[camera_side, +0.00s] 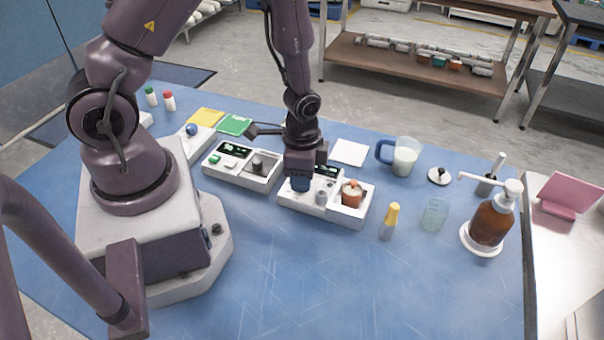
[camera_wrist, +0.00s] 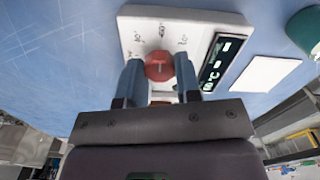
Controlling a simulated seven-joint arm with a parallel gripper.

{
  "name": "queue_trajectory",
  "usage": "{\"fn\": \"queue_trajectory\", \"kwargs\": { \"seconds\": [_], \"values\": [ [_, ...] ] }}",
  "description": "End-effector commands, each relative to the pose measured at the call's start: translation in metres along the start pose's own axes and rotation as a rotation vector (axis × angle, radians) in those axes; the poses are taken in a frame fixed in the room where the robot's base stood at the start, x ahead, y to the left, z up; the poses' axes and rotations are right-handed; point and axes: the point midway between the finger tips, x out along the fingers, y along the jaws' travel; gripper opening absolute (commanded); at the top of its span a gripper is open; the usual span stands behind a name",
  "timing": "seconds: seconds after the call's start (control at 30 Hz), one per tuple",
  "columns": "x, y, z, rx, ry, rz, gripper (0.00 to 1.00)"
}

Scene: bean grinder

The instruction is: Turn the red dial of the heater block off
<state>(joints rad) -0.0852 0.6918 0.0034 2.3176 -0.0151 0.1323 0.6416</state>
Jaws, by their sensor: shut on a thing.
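The red dial (camera_wrist: 159,66) sits on the white heater block (camera_wrist: 135,38), between my two blue fingers in the wrist view. A pale mark shows on its face, and small dark markings stand around it on the block; I cannot read them. My gripper (camera_wrist: 160,72) is shut on the dial from both sides. In the side view my gripper (camera_side: 301,185) points down at the left part of the white block (camera_side: 337,212). The dial is hidden there behind the fingers. A dark lit display (camera_wrist: 221,62) lies along one side of the block.
Another white device (camera_side: 236,177) is close on the left. A yellow-capped bottle (camera_side: 390,221), a glass (camera_side: 434,215) and a jug (camera_side: 404,157) stand to the right. The front table is clear.

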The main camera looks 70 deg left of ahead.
Motion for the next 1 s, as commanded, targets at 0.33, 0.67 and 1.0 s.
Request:
{"fn": "queue_trajectory", "kwargs": {
  "seconds": [0.33,0.67,1.0],
  "values": [
    [-0.0006,-0.0001,-0.0004,-0.328,0.001,0.0,0.08],
    [-0.0007,0.0,-0.0005,-0.641,0.001,0.0,0.08],
    [-0.0007,0.0,-0.0006,-0.965,0.001,0.001,0.08]
  ]
}}
